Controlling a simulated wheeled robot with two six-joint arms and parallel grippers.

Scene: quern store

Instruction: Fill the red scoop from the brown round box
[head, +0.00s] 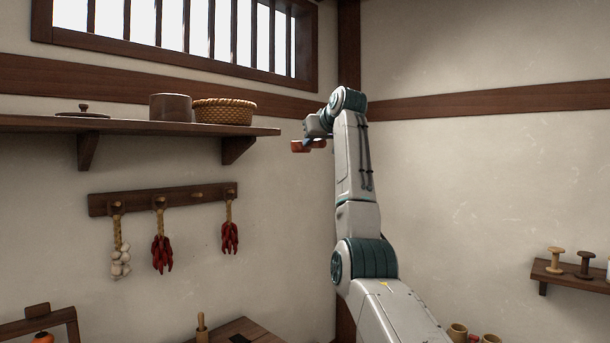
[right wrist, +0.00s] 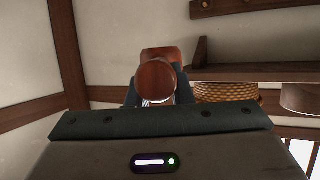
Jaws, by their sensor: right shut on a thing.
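The red scoop (head: 301,146) is held in my right gripper (head: 316,141), up in the air just right of the shelf's end. In the right wrist view the scoop (right wrist: 155,77) shows as a red-brown round end between the fingers. Whether anything is in it cannot be seen. The brown round box (head: 170,107) stands upright on the wall shelf, apart from the scoop, with the basket between them. In the right wrist view the box (right wrist: 300,98) is at the right edge. Its inside is hidden. A knobbed brown lid (head: 83,112) lies left of it. My left gripper is out of view.
A woven basket (head: 224,111) stands at the right part of the shelf (head: 40,124). Below, a peg rail (head: 180,197) holds garlic and red chillies. A small shelf (head: 570,278) with spools is at far right. The air around the scoop looks free.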

